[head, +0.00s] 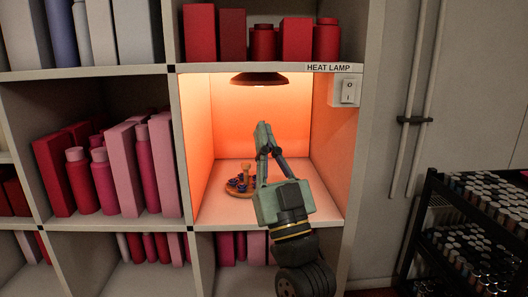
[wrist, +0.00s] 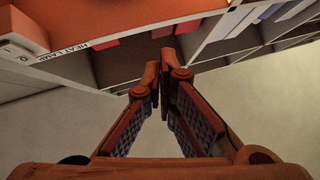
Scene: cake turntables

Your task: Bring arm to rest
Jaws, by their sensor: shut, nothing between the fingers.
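My gripper (head: 266,140) is raised in front of the orange-lit heat lamp compartment in the head view, its fingers pointing up. In the wrist view the two fingers of my gripper (wrist: 162,68) come together at their tips, with nothing between them. A small round brown turntable (head: 232,192) with dark purple pieces and a short upright post is on the compartment floor, left of my gripper.
The lamp (head: 258,79) hangs from the compartment's top. A white switch (head: 347,91) is on the right edge beside the HEAT LAMP label (head: 329,68). Red and pink bottles and boxes (head: 105,180) fill neighbouring compartments. A black rack (head: 470,225) stands at right.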

